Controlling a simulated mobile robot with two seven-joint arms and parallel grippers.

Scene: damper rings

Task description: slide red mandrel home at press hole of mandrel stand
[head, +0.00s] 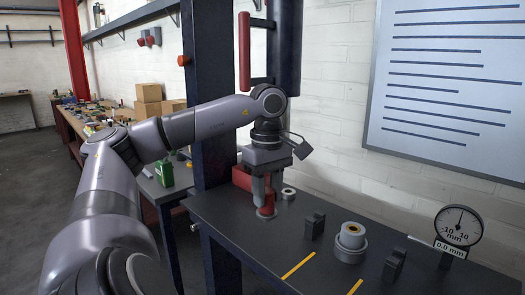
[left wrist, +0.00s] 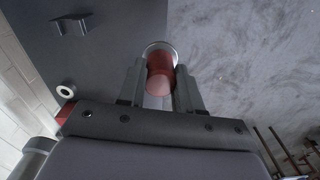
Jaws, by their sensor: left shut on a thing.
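The red mandrel (head: 267,205) stands roughly upright near the bench's left edge, its lower end at a small grey round collar (head: 267,215). My left gripper (head: 265,190) comes down on it from above and is shut on it. In the left wrist view, the red mandrel (left wrist: 160,80) sits between the two fingers of the left gripper (left wrist: 160,76), with the pale rim of the collar (left wrist: 157,45) showing beyond it. How deep the mandrel sits in the hole is hidden. I cannot pick out the rest of the mandrel stand. My right gripper is not in view.
A pale ring (head: 289,193) lies close behind the gripper. Dark blocks (head: 315,226), a stacked ring part (head: 350,240) and a dial gauge (head: 458,226) reading 0.0 mm stand to the right. A red block (head: 241,178) and the dark press column (head: 210,90) stand behind.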

